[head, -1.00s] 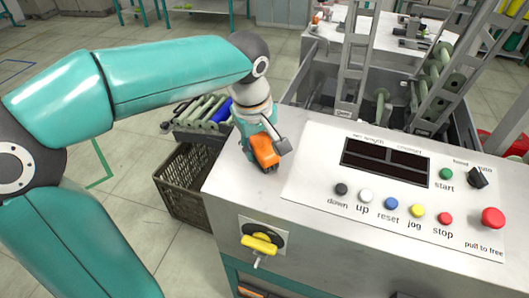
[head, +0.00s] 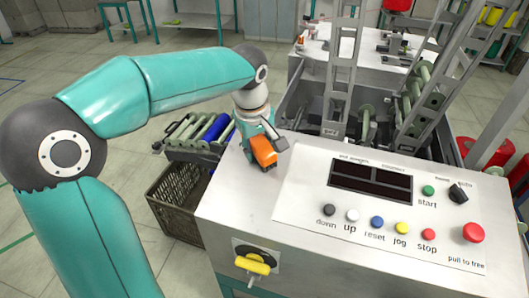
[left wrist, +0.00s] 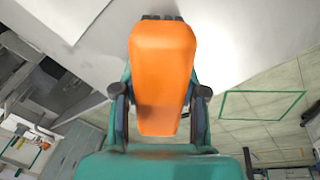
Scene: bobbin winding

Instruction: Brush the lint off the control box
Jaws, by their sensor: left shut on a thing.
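The control box (head: 235,205) is a pale metal cabinet with a sloped white panel of labelled buttons and a dark display. My left gripper (head: 258,143) is over the left back part of its top. It is shut on an orange brush (head: 263,151), held low by the top surface; I cannot tell whether it touches. In the left wrist view the orange brush (left wrist: 163,75) sits between the two fingers, with dark bristles at its far end against the pale top. I cannot make out any lint. My right gripper is not in view.
A dark crate (head: 178,200) stands on the floor left of the box. A rack with green and blue rollers (head: 213,129) is behind it. Metal uprights (head: 345,65) rise behind the panel. A red stop button (head: 473,232) and a yellow-handled switch (head: 252,264) stick out.

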